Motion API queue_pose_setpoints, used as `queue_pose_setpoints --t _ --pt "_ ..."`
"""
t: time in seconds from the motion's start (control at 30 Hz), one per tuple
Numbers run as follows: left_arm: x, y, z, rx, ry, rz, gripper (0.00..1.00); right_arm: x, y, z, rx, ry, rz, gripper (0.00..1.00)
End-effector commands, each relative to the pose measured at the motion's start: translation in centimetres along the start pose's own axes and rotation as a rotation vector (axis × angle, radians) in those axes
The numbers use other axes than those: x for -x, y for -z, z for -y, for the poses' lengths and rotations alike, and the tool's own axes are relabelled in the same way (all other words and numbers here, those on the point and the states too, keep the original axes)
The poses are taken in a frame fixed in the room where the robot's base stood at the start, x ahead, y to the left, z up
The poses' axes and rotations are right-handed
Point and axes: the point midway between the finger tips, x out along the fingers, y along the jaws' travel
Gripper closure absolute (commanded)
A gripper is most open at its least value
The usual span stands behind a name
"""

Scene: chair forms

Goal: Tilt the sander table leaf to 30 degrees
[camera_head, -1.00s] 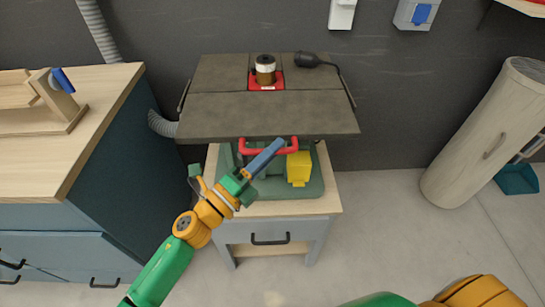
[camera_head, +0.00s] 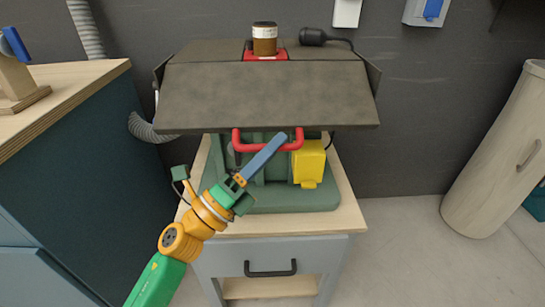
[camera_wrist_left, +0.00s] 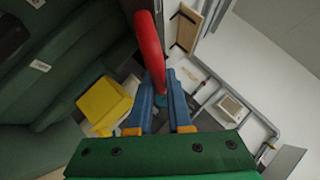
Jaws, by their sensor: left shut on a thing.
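The sander table leaf (camera_head: 268,95) is a dark grey-brown panel at the front of the sander table, sloping down toward me from its back edge. I cannot read its exact angle. A red bar handle (camera_head: 247,147) shows just under its front edge. My left gripper (camera_head: 280,143) reaches up from the lower left, its blue fingers shut on the handle near its right end. In the left wrist view the red handle (camera_wrist_left: 150,45) runs down to the blue fingers (camera_wrist_left: 165,100). My right gripper is out of view.
A brown-and-white sanding drum (camera_head: 265,40) stands in a red insert behind the leaf. A yellow box (camera_head: 309,163) sits on the green machine base (camera_head: 290,198) below. A wooden-topped bench (camera_head: 75,92) is at left, and a pale cylinder (camera_head: 500,150) stands at right.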

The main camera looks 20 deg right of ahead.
Motion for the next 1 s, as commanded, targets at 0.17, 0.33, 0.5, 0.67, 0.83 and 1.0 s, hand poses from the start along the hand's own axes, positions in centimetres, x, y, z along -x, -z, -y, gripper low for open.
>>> queue_pose_setpoints --t 0.17,0.33,0.5,0.67,0.83,1.0 --pt "0.0 -0.1 0.0 -0.005 0.003 0.003 1.0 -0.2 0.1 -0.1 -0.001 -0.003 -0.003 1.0" --pt "0.0 -0.1 0.0 -0.004 0.003 0.003 1.0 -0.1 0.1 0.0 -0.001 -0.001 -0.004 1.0" --pt "0.0 -0.1 0.0 -0.004 0.003 0.003 0.58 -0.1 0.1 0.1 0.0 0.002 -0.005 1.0" --pt "0.0 -0.1 0.0 -0.004 0.003 0.002 0.53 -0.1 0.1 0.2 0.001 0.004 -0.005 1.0" --pt "0.3 -0.1 -0.1 -0.003 0.002 0.002 0.53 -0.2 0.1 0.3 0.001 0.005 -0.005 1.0" --pt "3.6 0.0 -0.3 -0.004 -0.002 0.003 0.53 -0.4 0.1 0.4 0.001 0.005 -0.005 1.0"
